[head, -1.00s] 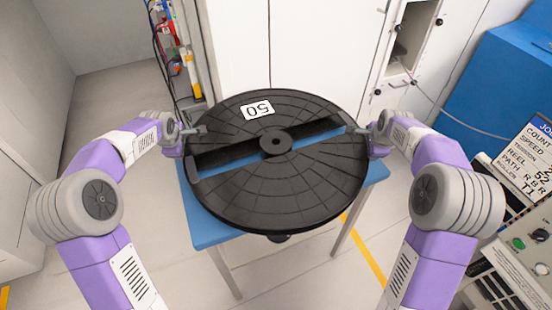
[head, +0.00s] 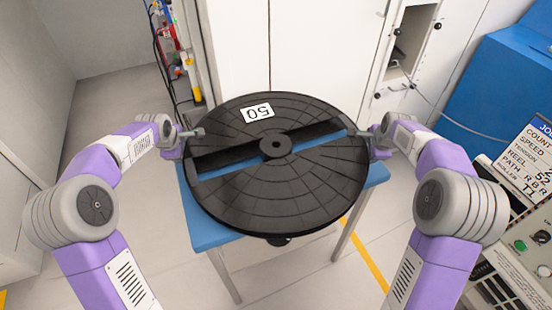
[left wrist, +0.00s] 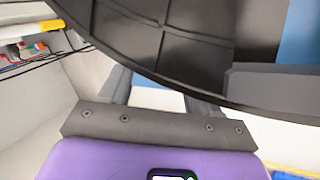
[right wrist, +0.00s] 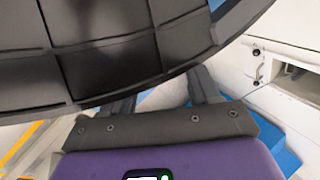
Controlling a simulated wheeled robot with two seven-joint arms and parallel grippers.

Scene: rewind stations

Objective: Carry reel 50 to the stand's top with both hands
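Reel 50 (head: 290,195) is a large black disc with a centre hub, a long slot across it and a white "50" label that reads upside down. It lies roughly level over a blue-topped stand (head: 208,232) with grey legs; I cannot tell whether they touch. My left gripper (head: 192,133) is at the reel's left rim and my right gripper (head: 363,132) at its right rim. Both appear shut on it. The rim also fills the top of the left wrist view (left wrist: 150,45) and right wrist view (right wrist: 110,50), hiding the fingertips.
White cabinets (head: 320,45) stand behind the stand, with an open compartment at the right. A blue unit (head: 500,85) and a control panel (head: 525,240) with buttons and a job sign are at the right. Cables and coloured parts are at the back left. Yellow tape marks the floor.

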